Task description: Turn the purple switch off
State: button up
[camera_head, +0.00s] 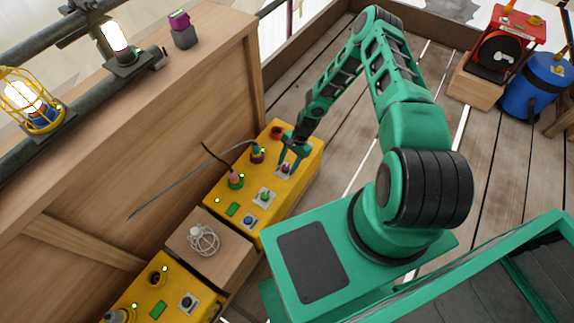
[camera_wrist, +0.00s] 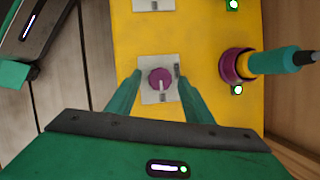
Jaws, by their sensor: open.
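The purple switch (camera_wrist: 160,77) is a round knob with a pale pointer line on a light grey plate, on top of the yellow box (camera_head: 300,172). In the wrist view its pointer line runs downward in the picture. In the head view the purple switch (camera_head: 286,169) sits near the box's right edge, partly covered by my fingers. My gripper (camera_wrist: 160,74) is open, with one finger on each side of the knob and gaps visible between them. It also shows above the switch in the head view (camera_head: 289,162).
A purple socket (camera_wrist: 229,66) with a teal plug and lit green lights is beside the switch. The green switch (camera_head: 264,196) and blue switch (camera_head: 249,221) share the box. Open plank floor lies right of the box.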

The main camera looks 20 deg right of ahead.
jog(key=c, duration=1)
jog(key=shift+c, duration=0.2)
jog(key=shift+n, duration=0.3)
jog(key=n, duration=0.1)
jog(key=n+g, duration=0.1)
jog(key=n, duration=0.1)
jog(key=shift+w+a+g+h, duration=0.2)
jog(key=shift+w+g+h, duration=0.1)
jog(key=n, duration=0.2)
jog(key=n+g+h, duration=0.1)
jog(key=n, duration=0.2)
jog(key=shift+w+a, duration=0.15)
jog(key=n+h, duration=0.1)
jog(key=n, duration=0.1)
jog(key=n+h, duration=0.1)
jog(key=n, duration=0.1)
jog(key=shift+a+n+g, duration=0.2)
jog(key=shift+n+g, duration=0.1)
jog(key=n+h, duration=0.2)
jog(key=n, duration=0.2)
jog(key=shift+a+n, duration=0.15)
jog(key=shift+n, duration=0.15)
